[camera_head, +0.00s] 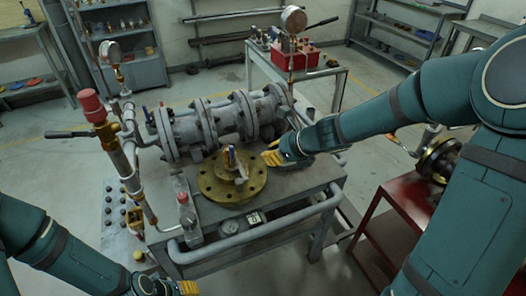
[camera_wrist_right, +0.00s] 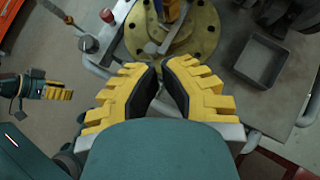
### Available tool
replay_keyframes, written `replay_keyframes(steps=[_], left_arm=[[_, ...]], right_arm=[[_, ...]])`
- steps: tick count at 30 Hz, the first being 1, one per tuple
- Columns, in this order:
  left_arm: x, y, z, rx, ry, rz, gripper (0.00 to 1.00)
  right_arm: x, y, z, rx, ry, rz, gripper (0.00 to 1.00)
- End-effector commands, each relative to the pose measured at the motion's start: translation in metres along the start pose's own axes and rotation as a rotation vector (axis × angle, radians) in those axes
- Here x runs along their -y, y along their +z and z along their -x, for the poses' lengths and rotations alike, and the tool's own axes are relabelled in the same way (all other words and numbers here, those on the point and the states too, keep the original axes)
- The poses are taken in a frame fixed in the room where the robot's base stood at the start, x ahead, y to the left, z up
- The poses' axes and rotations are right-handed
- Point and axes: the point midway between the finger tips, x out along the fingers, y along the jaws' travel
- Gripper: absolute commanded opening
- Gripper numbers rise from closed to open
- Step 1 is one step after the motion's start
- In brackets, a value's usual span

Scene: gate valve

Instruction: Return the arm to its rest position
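My right gripper (camera_head: 274,157) is above the right side of the workbench, just right of the round brass flange (camera_head: 213,190). In the right wrist view its yellow fingers (camera_wrist_right: 160,65) have their dark pads nearly together, with only a narrow gap and nothing between them. The flange (camera_wrist_right: 202,42) lies beyond the fingertips, with a grey metal lever (camera_wrist_right: 165,45) on it; fingers and flange look apart. My left gripper (camera_head: 188,287) is low at the bottom edge, in front of the bench, and partly cut off. It also shows in the right wrist view (camera_wrist_right: 60,94), side-on.
A large grey pipe assembly (camera_head: 225,122) runs along the back of the bench. A red-capped valve (camera_head: 91,104) stands at its left. A square grey tray (camera_wrist_right: 262,62) sits right of the flange. A red table (camera_head: 405,200) stands at the right, below my right arm.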

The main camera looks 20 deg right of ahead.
Motion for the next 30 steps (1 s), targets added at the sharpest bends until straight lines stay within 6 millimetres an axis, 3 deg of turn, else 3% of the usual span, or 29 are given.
replay_keyframes(steps=[7,11,14,18,21,25,30], left_arm=[[-0.001,-0.002,0.002,-0.004,-0.001,0.001,0.47],[-0.001,-0.002,0.002,-0.004,-0.001,0.001,0.47],[-0.001,-0.002,0.002,-0.004,-0.001,0.001,0.47],[-0.001,-0.002,0.002,-0.004,-0.001,0.001,0.47],[-0.001,-0.002,0.002,-0.004,-0.001,0.001,0.47],[-0.001,-0.002,0.002,-0.004,-0.001,0.001,0.47],[-0.001,-0.002,0.002,-0.004,0.0,0.001,0.47]], right_arm=[[-0.001,-0.002,0.005,-0.006,0.003,0.007,0.0],[-0.013,-0.026,-0.012,-0.081,0.034,0.124,0.0],[-0.035,-0.067,-0.039,-0.201,0.105,0.359,0.0],[-0.077,-0.14,-0.076,-0.348,0.282,0.88,0.0],[-0.109,-0.18,-0.096,-0.365,0.423,1.271,0.0],[-0.148,-0.216,-0.114,-0.283,0.573,1.717,0.0],[-0.186,-0.236,-0.125,-0.127,0.661,2.082,0.0]])
